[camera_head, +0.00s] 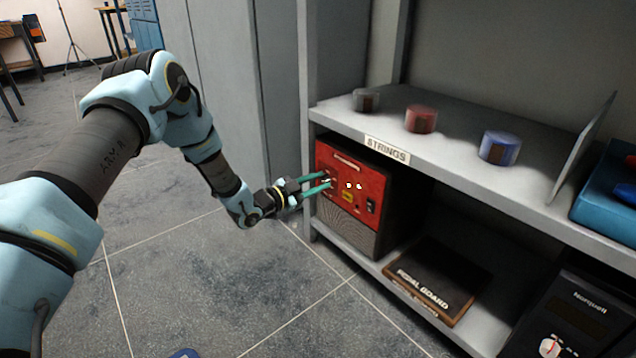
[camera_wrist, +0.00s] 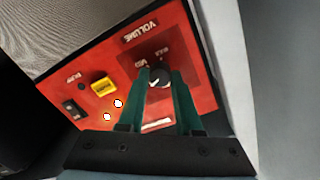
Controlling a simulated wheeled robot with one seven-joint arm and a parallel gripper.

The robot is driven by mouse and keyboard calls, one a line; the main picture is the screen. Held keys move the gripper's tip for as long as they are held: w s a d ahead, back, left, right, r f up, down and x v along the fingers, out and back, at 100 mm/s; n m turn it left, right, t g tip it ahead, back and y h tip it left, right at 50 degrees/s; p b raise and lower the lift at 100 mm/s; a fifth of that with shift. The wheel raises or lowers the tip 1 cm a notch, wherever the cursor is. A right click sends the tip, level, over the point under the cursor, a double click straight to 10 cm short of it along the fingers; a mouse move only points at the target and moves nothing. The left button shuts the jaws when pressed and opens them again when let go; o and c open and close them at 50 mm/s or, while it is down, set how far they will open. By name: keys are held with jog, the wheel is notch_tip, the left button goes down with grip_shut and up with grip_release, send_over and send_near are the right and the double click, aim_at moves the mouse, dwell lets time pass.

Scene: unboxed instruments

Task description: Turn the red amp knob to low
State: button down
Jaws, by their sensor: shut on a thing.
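The red amp (camera_head: 352,201) stands on the lower shelf, with its red panel facing my arm. In the wrist view the red panel (camera_wrist: 203,30) shows upside down, with a VOLUME label above a dark round knob (camera_wrist: 159,77) with a white mark. My gripper (camera_head: 327,182) is at the left part of the amp's panel. In the wrist view my gripper (camera_wrist: 160,80) has its two green fingers closed on the volume knob, one on each side. The fingers hide part of the knob and its markings, so its exact setting is hard to read.
A pedal board (camera_head: 430,279) lies right of the amp on the lower shelf. A black Norquell device (camera_head: 575,318) stands farther right. The upper shelf (camera_head: 455,160), labelled STRINGS, overhangs the amp and carries grey, red and blue round containers. Open floor lies left of the shelf.

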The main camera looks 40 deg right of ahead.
jog(key=c, duration=0.6)
grip_release()
jog(key=a+p, duration=0.1)
jog(key=a, duration=0.2)
jog(key=a+p, duration=0.1)
jog(key=a, duration=0.3)
jog(key=a+p, duration=0.1)
jog(key=a, duration=0.2)
jog(key=shift+w+a+r+p, duration=0.25)
jog(key=shift+w+a+p, duration=0.15)
